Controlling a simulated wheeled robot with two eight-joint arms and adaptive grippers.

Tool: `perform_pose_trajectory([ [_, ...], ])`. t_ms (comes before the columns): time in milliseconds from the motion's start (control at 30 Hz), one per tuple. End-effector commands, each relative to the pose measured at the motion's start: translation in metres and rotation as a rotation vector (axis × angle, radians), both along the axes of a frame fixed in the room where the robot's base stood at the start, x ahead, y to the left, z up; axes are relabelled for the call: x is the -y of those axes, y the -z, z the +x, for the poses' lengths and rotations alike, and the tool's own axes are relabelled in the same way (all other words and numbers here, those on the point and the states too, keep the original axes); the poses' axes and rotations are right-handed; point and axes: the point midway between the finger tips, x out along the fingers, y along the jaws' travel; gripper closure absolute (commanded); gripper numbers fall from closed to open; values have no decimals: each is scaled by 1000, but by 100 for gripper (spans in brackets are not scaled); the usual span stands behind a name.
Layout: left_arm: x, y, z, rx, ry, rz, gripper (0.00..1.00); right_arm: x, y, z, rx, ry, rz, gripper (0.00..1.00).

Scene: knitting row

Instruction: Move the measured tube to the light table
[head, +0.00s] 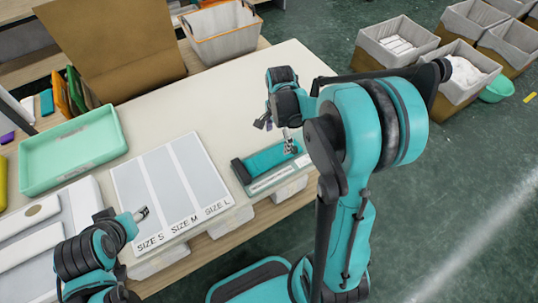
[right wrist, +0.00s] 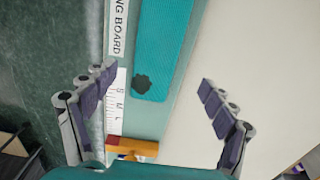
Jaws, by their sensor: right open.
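The teal tube (head: 268,158) lies flat on the green measuring board (head: 262,188) near the table's front edge. In the right wrist view, the tube (right wrist: 165,45) has a dark spot near its near end and lies beside a printed size scale (right wrist: 115,100). My right gripper (head: 277,134) is above the board's right part; in its wrist view its fingers (right wrist: 155,105) are spread wide, with the tube's end between them and nothing held. My left gripper (head: 140,213) is at the front left, by the size mat; its fingers are too small to read. I cannot tell which surface is the light table.
A mat (head: 172,185) marked SIZE S, M and L lies left of the board. A mint tray (head: 75,150) and a white panel (head: 88,200) are farther left. A grey-lined bin (head: 222,35) stands behind. The table's back middle (head: 210,95) is clear.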

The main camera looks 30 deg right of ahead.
Motion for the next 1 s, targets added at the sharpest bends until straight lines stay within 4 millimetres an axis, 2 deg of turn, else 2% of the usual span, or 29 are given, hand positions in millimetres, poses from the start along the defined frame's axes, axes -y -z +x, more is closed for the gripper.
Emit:
perform_pose_trajectory([
  [100, 0, 7, 0, 0, 0, 0, 51, 0, 16, 0, 1, -1, 0, 16],
  [267, 0, 13, 0, 0, 0, 0, 51, 0, 30, -3, 1, -3, 0, 16],
  [500, 0, 30, 0, 0, 0, 0, 51, 1, 66, -6, 2, -4, -1, 16],
  [767, 0, 29, 0, 0, 0, 0, 51, 1, 69, -6, 2, -4, -1, 16],
  [900, 0, 29, 0, 0, 0, 0, 51, 1, 69, -6, 2, -4, -1, 52],
  [933, 0, 29, 0, 0, 0, 0, 51, 1, 69, -6, 2, -4, -1, 56],
  [1000, 0, 29, 0, 0, 0, 0, 51, 1, 69, -6, 2, -4, -1, 56],
])
